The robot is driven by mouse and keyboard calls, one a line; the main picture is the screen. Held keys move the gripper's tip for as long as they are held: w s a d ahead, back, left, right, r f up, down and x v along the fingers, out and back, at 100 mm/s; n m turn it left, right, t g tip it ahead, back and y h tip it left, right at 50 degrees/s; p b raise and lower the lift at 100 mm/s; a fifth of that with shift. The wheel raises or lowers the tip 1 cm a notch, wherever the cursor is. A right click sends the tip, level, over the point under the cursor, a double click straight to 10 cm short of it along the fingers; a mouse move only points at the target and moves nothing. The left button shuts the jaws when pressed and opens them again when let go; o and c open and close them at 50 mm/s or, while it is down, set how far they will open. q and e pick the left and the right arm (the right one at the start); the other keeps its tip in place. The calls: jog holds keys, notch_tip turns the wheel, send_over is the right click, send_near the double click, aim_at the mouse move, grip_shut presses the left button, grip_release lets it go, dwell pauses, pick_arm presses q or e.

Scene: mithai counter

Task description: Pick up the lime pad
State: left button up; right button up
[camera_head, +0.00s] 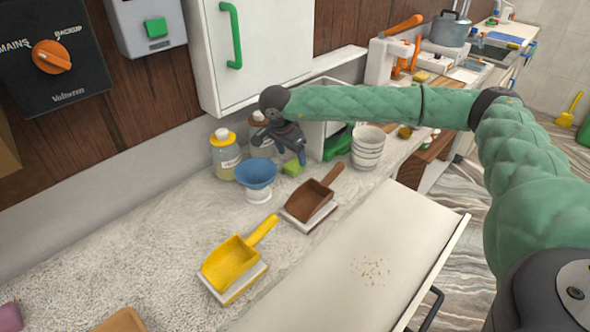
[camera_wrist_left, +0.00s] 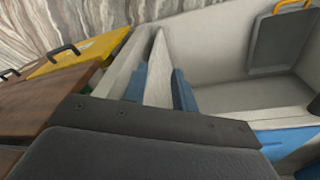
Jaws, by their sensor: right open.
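The lime pad (camera_head: 292,168) is a small yellow-green block on the counter, beside the blue bowl. My right gripper (camera_head: 283,148) is open above and just behind it, fingers pointing down. One fingertip is close to the pad; I cannot tell whether they touch. Nothing shows between the fingers. In the left wrist view my left gripper (camera_wrist_left: 159,88) has two blue fingertips apart, with a pale wall edge showing between them. My left gripper does not show in the head view.
A blue bowl (camera_head: 256,174) on a white stand, a yellow-capped jar (camera_head: 224,155), a brown scoop (camera_head: 310,198) and stacked cups (camera_head: 368,148) crowd near the pad. A yellow scoop (camera_head: 229,263) lies nearer.

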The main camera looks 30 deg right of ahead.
aim_at(294, 164)
jog(key=shift+w+d+f, duration=0.1)
jog(key=shift+d+f, duration=0.1)
jog(key=shift+f, duration=0.4)
jog(key=shift+x, duration=1.1)
jog(key=shift+d+f+b, duration=0.15)
jog(key=shift+f+b, duration=0.15)
jog(key=shift+f, duration=0.3)
jog(key=shift+d+f, duration=0.15)
jog(key=shift+f, duration=0.15)
jog(key=c, duration=1.1)
pick_arm(q)
notch_tip(294, 164, up, 3)
jog(key=shift+f, duration=0.15)
pick_arm(e)
jog(key=shift+o, duration=0.2)
jog(key=shift+r, duration=0.15)
